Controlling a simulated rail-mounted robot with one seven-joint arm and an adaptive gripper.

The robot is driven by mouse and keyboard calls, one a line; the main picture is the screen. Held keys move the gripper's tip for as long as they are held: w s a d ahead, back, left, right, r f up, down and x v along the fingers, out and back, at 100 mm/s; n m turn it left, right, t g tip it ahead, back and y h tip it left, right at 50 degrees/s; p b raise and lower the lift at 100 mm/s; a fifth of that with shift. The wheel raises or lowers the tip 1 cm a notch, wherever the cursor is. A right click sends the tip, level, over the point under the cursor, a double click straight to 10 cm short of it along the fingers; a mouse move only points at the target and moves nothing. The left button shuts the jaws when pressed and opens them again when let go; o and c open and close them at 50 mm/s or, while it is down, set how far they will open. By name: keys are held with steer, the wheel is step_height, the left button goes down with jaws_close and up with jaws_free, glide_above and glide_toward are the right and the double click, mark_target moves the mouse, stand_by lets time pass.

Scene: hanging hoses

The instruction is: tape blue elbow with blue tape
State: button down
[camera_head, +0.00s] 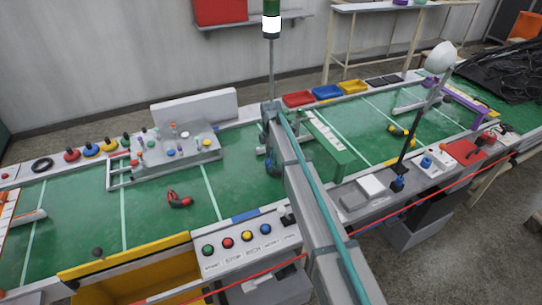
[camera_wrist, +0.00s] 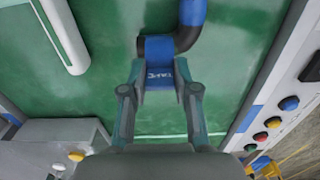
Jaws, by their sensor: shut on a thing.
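In the wrist view a blue piece marked "TAPE" (camera_wrist: 158,63) sits between the fingers of my gripper (camera_wrist: 160,82), which is shut on it. The blue elbow (camera_wrist: 193,12) is just beyond it at the top, a curved tube with a dark bend (camera_wrist: 186,40). The tape meets or overlaps the elbow's dark end; I cannot tell whether they touch. In the head view my arm hides most of this spot, and I cannot make out the blue elbow there.
A red elbow (camera_head: 179,200) lies on the green bench, and a yellow one (camera_head: 400,130) lies at the right. A grey fixture (camera_head: 180,152) with coloured knobs stands at the back left. A button panel (camera_head: 245,245) and yellow bin (camera_head: 125,275) line the front.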

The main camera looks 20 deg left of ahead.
mark_target(271, 166)
steer(key=shift+f+b, duration=0.65)
steer(key=shift+f, duration=1.25)
stand_by(0.6)
steer(key=shift+s+d+f, duration=0.1)
steer(key=shift+s+f, duration=0.05)
steer(key=shift+f, duration=0.3)
stand_by(0.3)
steer(key=c, duration=1)
jaws_free()
steer(key=shift+c, duration=0.2)
steer(key=shift+o, duration=1.3)
steer(key=shift+f, duration=0.2)
steer(key=shift+r, duration=0.35)
